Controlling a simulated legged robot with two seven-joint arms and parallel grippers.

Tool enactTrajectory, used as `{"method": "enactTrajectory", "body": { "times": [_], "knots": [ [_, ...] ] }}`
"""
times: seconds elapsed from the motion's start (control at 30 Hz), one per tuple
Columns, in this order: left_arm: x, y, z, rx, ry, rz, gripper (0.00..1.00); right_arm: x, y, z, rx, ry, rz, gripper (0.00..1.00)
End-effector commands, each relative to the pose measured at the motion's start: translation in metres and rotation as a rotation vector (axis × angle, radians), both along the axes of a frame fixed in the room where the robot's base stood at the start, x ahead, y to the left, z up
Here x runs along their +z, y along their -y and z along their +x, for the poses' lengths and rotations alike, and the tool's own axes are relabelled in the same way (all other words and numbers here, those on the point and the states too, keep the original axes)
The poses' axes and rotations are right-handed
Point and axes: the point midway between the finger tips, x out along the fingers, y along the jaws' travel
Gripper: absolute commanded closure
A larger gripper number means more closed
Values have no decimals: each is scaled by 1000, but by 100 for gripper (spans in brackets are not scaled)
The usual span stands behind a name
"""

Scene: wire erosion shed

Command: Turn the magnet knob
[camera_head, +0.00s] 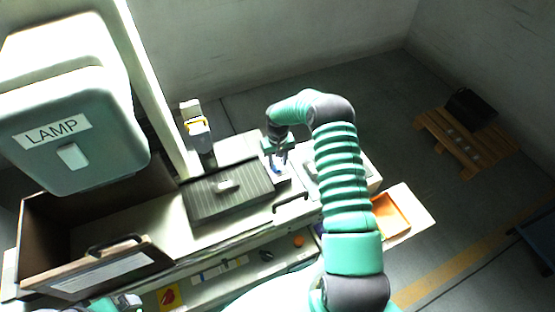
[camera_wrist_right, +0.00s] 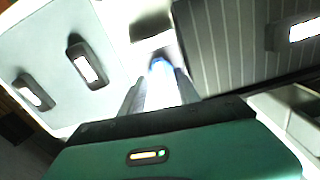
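A ribbed dark grey plate (camera_head: 213,203) lies on the bench with a small pale block or handle (camera_head: 228,186) on it. My right gripper (camera_head: 279,166) points down just right of this plate. A small blue part (camera_wrist_right: 161,66), probably the magnet knob, shows between its fingertips in the right wrist view. The two fingers (camera_wrist_right: 160,85) are apart with the blue part between them; glare hides whether they touch it. The ribbed plate also fills the upper right of the wrist view (camera_wrist_right: 225,50). A grey and teal piece at the bottom left of the head view may be my left gripper (camera_head: 122,302), mostly cut off.
A large box marked LAMP (camera_head: 70,110) hangs at the left. An open brown bin (camera_head: 30,230) with a handle stands below it. A yellow-banded device (camera_head: 198,130) stands behind the plate. An orange tray (camera_head: 390,215) lies right of my arm. A wooden pallet (camera_head: 460,145) is on the floor.

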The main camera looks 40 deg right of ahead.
Motion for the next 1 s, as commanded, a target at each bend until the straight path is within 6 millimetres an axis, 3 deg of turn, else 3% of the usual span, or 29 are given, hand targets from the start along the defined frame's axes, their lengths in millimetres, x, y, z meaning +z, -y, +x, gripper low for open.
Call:
{"method": "enactTrajectory", "body": {
  "times": [0.27, 0.6, 1.0],
  "knots": [
    [1, 0, 0, 0, 0, 0, 0, -3, -2, 0, 1, 1, -3, 62],
    [1, 0, 0, 0, 0, 0, 0, -4, -1, 0, 1, 0, 1, 100],
    [-2, 0, 0, 0, 0, 0, 0, -6, -1, 1, -20, 0, 0, 100]
  ]
}}
